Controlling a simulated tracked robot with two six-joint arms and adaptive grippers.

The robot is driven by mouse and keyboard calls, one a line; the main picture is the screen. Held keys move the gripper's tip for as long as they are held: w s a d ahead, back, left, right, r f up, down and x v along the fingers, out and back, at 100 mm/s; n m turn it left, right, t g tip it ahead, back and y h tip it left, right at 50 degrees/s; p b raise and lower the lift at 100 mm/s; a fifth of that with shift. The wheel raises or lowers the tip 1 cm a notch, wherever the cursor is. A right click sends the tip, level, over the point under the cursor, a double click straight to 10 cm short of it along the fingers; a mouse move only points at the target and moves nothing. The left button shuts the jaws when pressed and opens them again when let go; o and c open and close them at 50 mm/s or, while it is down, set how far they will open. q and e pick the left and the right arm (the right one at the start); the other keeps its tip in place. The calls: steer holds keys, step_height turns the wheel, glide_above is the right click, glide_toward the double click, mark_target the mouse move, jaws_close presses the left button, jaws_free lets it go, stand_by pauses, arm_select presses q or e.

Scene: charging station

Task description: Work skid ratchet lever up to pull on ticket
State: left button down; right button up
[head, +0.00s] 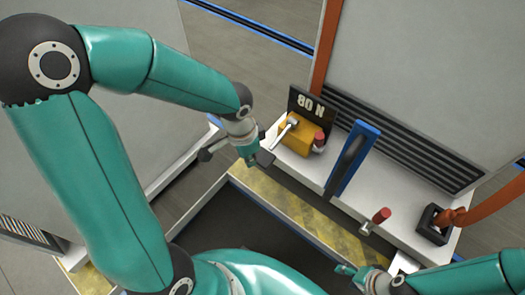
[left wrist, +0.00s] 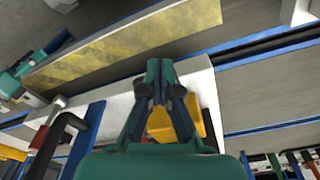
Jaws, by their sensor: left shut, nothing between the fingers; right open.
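A black ticket plate (head: 312,105) with the white marking "80 N", inverted in the picture, stands behind a yellow block (head: 297,138) on a white skid. A silver lever (head: 286,129) shows at the block's left side. A blue upright bar (head: 343,175) with a dark handle (head: 352,148) stands to the right; I cannot tell which lever is the ratchet's. My left gripper (head: 262,160) is shut and empty, left of the yellow block. In the left wrist view its fingers (left wrist: 165,75) partly cover the yellow block (left wrist: 160,125). My right gripper (head: 358,277) is open, low in the head view.
Red knobs stand beside the block (head: 319,138) and farther right (head: 380,214). An orange strap (head: 480,207) enters a black bracket (head: 433,225). A tall grey cabinet (head: 430,70) rises behind the skid. A yellow-black striped ledge (head: 290,210) runs in front.

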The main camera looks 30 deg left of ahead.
arm_select(q)
step_height(320, 180, up, 12)
steer(key=s, duration=0.1)
steer(key=shift+a+f, duration=0.2)
steer(key=shift+a, duration=0.1)
stand_by(2.1)
